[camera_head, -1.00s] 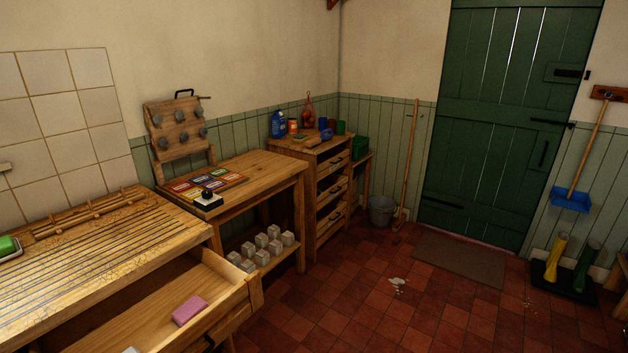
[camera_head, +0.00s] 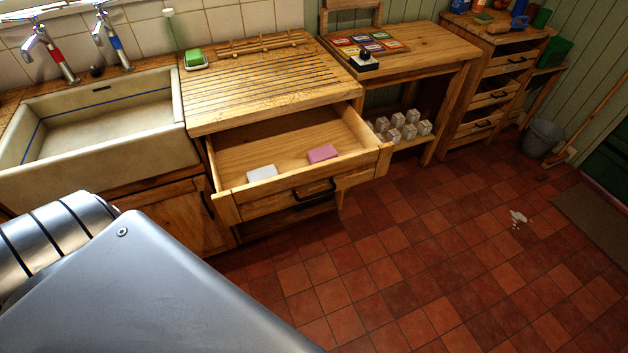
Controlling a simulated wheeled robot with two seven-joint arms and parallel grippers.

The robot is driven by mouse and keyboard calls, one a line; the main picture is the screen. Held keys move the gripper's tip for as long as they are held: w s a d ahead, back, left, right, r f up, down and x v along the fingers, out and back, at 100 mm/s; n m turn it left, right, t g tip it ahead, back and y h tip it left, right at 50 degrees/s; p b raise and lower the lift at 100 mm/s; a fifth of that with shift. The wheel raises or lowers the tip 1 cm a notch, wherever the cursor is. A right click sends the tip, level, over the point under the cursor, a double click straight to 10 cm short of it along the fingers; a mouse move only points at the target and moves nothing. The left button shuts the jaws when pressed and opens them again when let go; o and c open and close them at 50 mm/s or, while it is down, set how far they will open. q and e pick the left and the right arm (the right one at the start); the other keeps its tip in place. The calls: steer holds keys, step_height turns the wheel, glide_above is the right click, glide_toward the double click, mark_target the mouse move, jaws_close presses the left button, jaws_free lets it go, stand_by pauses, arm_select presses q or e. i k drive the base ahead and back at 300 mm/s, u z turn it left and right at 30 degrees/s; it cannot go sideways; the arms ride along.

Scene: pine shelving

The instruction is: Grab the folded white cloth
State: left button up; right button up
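The folded white cloth (camera_head: 262,173) lies in the open drawer (camera_head: 232,207), towards its front left. It looks like a small flat white block. A folded pink cloth (camera_head: 322,153) lies to its right in the same drawer, apart from it. My arm shows large at the lower left, in front of the sink cabinet, but its gripper is outside the picture. My other gripper is not in view either. Nothing touches the white cloth except the drawer floor.
A white sink (camera_head: 90,160) with two taps stands left of the drawer. A grooved wooden drainboard (camera_head: 270,85) is above the drawer, with a green sponge (camera_head: 194,57) in a dish. A workbench (camera_head: 420,52) stands to the right.

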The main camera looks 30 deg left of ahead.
mark_target(269, 171)
steer(key=u, duration=1.2)
